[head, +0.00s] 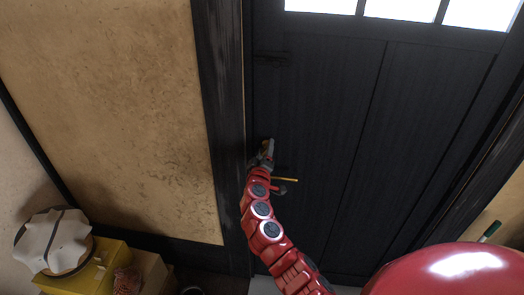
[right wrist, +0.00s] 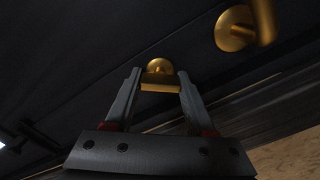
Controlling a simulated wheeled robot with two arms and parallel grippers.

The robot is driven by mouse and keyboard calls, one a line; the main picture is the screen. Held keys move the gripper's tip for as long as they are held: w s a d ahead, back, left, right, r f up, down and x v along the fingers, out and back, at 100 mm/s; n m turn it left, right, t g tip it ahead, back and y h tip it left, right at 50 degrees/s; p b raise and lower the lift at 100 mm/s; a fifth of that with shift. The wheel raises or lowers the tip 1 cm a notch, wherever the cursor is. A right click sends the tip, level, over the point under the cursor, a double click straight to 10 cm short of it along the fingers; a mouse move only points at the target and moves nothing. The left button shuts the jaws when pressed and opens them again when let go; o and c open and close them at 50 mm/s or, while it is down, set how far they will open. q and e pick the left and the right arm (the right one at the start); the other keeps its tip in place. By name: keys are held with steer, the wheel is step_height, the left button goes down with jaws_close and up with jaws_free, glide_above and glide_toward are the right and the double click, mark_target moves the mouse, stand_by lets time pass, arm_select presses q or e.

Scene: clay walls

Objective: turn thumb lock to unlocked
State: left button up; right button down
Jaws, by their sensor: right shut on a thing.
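The thumb lock (right wrist: 159,82) is a small brass piece on the dark door (head: 330,110). In the right wrist view its turn piece sits between my right fingertips, with its round base just above them. My right gripper (right wrist: 158,86) is shut on it; in the head view this gripper (head: 266,150) reaches the door's left edge and hides most of the lock. A brass door handle (right wrist: 235,28) is at the upper right of the wrist view, apart from my fingers. It also shows in the head view (head: 284,179), just below my gripper. My left gripper is not in view.
A black post (head: 222,110) and clay wall (head: 120,100) are to the left. Yellow boxes (head: 85,275) with a pale round object (head: 52,242) stand at the lower left.

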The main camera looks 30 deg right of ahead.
steer(key=n, duration=0.3)
steer(key=shift+w+a+n, duration=0.1)
steer(key=shift+a+n, duration=0.1)
steer(key=shift+n, duration=0.2)
steer(key=shift+n+p, duration=0.4)
steer(key=shift+n, duration=1.4)
steer(key=c, duration=0.6)
jaws_free()
steer(key=o, duration=0.4)
steer(key=shift+w+a+f, duration=0.1)
steer(key=shift+c, duration=0.2)
